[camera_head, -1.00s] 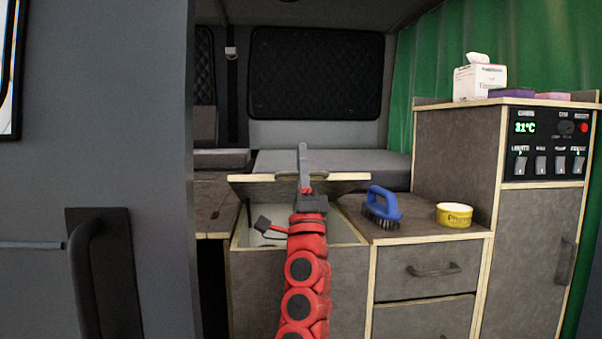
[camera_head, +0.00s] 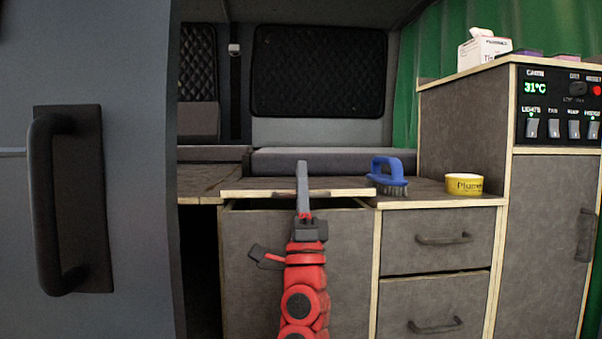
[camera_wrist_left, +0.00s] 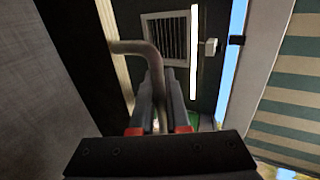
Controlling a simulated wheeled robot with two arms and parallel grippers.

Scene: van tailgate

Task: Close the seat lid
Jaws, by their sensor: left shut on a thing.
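The seat lid (camera_head: 250,189) lies almost level on top of the grey seat box (camera_head: 255,260). A thin dark gap shows under its front edge, so it is slightly raised. My left gripper (camera_head: 302,178) is at the middle of the lid's front edge. In the left wrist view the fingers (camera_wrist_left: 159,85) are shut around the bent grey lid handle (camera_wrist_left: 128,47). My right gripper is not in view.
A blue brush (camera_head: 386,172) and a yellow tin (camera_head: 464,184) stand on the counter right of the lid, the brush close to its edge. Drawers (camera_head: 435,240) are below. A door with a dark handle (camera_head: 48,200) is at the left.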

